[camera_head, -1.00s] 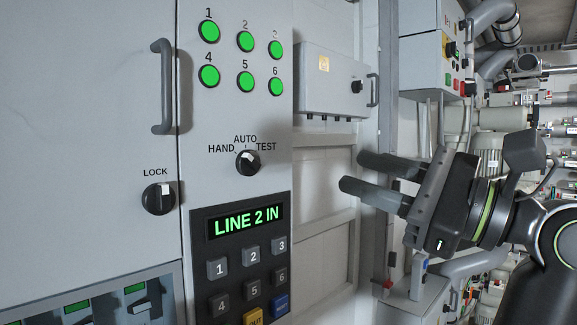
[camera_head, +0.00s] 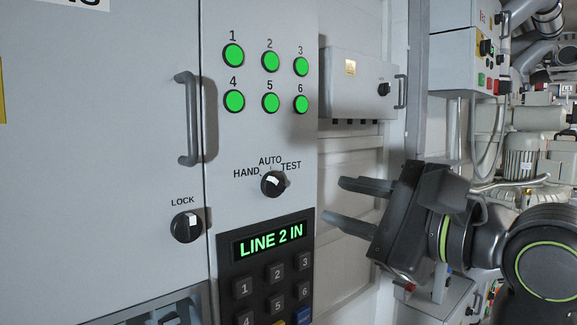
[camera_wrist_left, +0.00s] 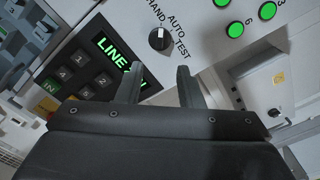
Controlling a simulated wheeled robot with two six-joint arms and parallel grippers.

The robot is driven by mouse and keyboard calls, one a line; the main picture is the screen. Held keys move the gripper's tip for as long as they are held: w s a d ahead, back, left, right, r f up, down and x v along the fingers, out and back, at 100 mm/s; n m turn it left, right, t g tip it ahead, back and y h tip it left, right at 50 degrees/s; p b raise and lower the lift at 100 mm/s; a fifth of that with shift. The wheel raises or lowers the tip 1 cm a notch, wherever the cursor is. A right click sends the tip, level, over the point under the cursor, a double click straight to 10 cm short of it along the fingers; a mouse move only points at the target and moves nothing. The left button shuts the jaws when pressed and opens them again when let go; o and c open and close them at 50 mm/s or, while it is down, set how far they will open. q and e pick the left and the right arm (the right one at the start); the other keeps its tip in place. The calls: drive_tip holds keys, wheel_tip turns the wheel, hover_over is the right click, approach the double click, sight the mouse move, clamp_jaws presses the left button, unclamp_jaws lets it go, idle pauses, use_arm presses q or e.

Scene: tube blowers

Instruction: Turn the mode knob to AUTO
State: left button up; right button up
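The mode knob (camera_head: 274,184) is a round black knob with a white mark on the grey panel, below the number lamps. HAND, AUTO and TEST labels (camera_head: 268,167) are printed around its top. In the left wrist view the knob (camera_wrist_left: 159,39) is unobstructed; its white mark seems to point nearer HAND than AUTO. My left gripper (camera_head: 334,201) is open and empty, right of the knob and apart from it. In the left wrist view its two fingers (camera_wrist_left: 160,72) stand apart below the knob. My right gripper is not in view.
A LOCK knob (camera_head: 187,227) and a grey door handle (camera_head: 187,118) are left of the mode knob. A keypad (camera_head: 265,270) with a LINE 2 IN display is below. Green lamps (camera_head: 270,61) are above. A grey box (camera_head: 357,82) is at the upper right.

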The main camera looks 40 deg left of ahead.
sight(280, 185)
use_arm(q)
drive_tip(key=a+p, duration=0.1)
drive_tip(key=a, duration=0.2)
drive_tip(key=a+p, duration=0.2)
drive_tip(key=a, duration=0.1)
drive_tip(key=a+p, duration=0.1)
drive_tip(key=a, duration=0.3)
drive_tip(key=shift+w+r+p, duration=0.15)
drive_tip(key=shift+w+p, duration=0.25)
drive_tip(key=shift+w+a, duration=0.1)
drive_tip(key=shift+a, duration=0.55)
clamp_jaws()
